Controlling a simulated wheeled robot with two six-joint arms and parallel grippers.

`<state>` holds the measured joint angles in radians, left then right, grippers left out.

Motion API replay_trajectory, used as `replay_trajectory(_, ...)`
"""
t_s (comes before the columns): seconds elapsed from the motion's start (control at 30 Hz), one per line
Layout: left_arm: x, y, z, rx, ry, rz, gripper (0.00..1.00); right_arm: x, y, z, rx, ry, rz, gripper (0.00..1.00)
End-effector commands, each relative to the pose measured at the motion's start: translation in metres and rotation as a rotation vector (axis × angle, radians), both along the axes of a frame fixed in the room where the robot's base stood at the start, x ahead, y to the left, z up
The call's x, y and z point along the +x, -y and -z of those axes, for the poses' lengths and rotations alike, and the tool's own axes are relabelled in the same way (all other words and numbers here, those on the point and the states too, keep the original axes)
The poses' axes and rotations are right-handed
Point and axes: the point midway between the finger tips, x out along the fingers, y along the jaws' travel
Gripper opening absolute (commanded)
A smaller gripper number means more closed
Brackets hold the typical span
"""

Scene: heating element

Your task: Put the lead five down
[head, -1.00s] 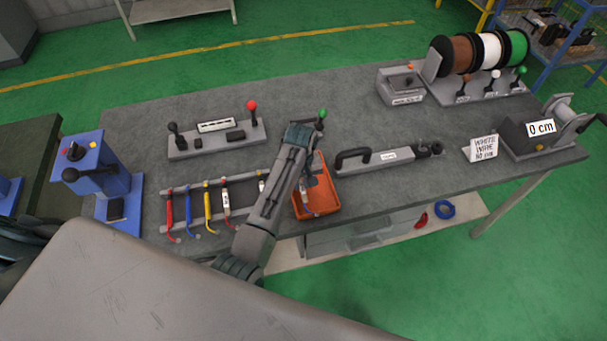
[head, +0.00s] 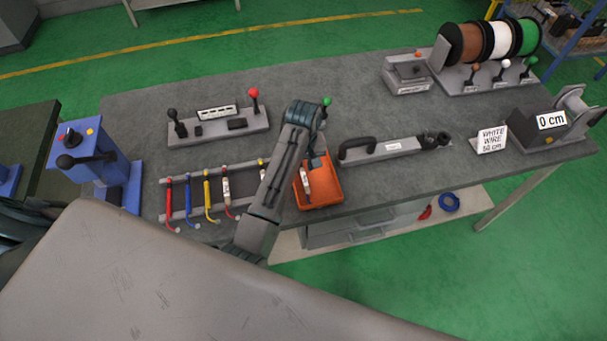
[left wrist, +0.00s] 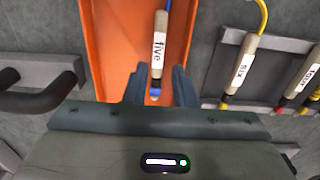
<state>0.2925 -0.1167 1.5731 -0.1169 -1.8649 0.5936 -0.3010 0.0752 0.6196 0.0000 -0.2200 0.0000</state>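The lead five (left wrist: 159,45), a pale sleeve with a blue wire, lies in the orange tray (left wrist: 112,40). In the head view the lead (head: 306,184) is along the left side of the tray (head: 328,192). My left gripper (left wrist: 160,72) is open, its fingertips spread to either side of the lead's near end with gaps between. In the head view my left gripper (head: 317,160) is at the tray's far edge, partly hidden by my arm. I cannot tell its exact height above the lead. My right gripper is not in view.
A rack (head: 190,212) with several coloured leads stands left of the tray; the lead six (left wrist: 241,68) shows there. A lever panel (head: 218,127) stands behind. Bare tabletop lies beyond the tool.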

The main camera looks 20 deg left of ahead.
Motion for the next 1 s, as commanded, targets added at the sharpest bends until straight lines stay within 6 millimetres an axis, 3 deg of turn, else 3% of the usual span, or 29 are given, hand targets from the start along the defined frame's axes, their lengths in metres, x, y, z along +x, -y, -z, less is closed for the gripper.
replay_trajectory(0.07, 0.001, 0.0, -0.016, -0.001, 0.006, 0.0, 0.24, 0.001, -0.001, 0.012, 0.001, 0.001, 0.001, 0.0)
replay_trajectory(0.2, 0.001, 0.0, -0.05, -0.001, 0.003, -0.001, 0.24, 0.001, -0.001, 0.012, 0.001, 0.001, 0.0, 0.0)
replay_trajectory(0.3, -0.001, 0.0, -0.064, 0.0, -0.002, 0.0, 0.24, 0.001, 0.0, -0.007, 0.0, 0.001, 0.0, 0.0)
replay_trajectory(1.0, 0.0, 0.0, -0.07, -0.001, -0.001, 0.0, 0.24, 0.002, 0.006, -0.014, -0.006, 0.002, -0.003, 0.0)
